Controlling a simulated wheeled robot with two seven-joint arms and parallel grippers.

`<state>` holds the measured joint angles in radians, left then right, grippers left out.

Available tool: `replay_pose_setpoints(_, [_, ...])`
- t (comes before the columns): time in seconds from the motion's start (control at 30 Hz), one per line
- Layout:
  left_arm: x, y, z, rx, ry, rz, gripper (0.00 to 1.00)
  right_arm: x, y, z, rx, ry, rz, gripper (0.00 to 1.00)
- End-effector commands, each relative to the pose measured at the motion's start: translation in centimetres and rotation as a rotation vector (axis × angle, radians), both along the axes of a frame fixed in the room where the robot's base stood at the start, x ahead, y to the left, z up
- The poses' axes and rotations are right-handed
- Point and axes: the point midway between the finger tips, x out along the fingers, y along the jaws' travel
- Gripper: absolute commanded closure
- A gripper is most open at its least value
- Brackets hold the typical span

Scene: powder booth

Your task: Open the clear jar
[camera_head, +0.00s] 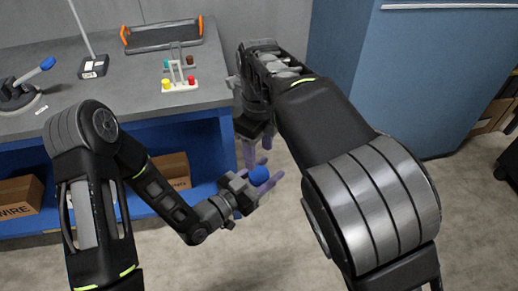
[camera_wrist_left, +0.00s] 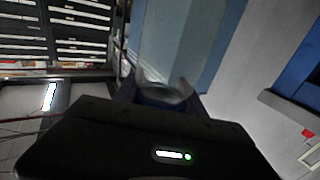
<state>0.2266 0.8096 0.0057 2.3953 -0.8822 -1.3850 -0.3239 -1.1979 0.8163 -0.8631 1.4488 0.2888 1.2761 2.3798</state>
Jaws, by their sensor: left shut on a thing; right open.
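The jar's round blue lid (camera_head: 259,175) shows between the purple fingers of my left gripper (camera_head: 262,186), in front of the bench. The jar's clear body is hard to make out in the head view. In the left wrist view a clear, see-through shape (camera_wrist_left: 165,92) sits between dark fingers, its edges blurred. My left gripper is shut on the jar. My right gripper (camera_head: 256,150) points down just above and slightly left of the blue lid, its fingers open and empty. It looks apart from the lid.
The grey bench (camera_head: 130,110) holds a small rack with coloured knobs (camera_head: 180,85), an orange-handled tray (camera_head: 163,36), a black stand (camera_head: 93,66) and a blue-handled lever tool (camera_head: 20,90). Cardboard boxes (camera_head: 172,168) sit on the blue shelf below. A blue cabinet (camera_head: 420,75) stands right.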

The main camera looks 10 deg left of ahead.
Motion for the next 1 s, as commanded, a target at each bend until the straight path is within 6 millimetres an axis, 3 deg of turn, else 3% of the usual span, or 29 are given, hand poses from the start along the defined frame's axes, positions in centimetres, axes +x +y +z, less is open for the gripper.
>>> replay_pose_setpoints(0.47, [0.0,0.0,0.1,-0.001,-0.002,0.000,1.00,-0.1,0.0,-0.9,0.000,0.004,-0.003,0.43])
replay_pose_setpoints(1.0, [0.0,0.0,0.1,-0.001,-0.002,0.000,1.00,0.0,0.0,-7.7,0.000,0.001,-0.003,0.43])
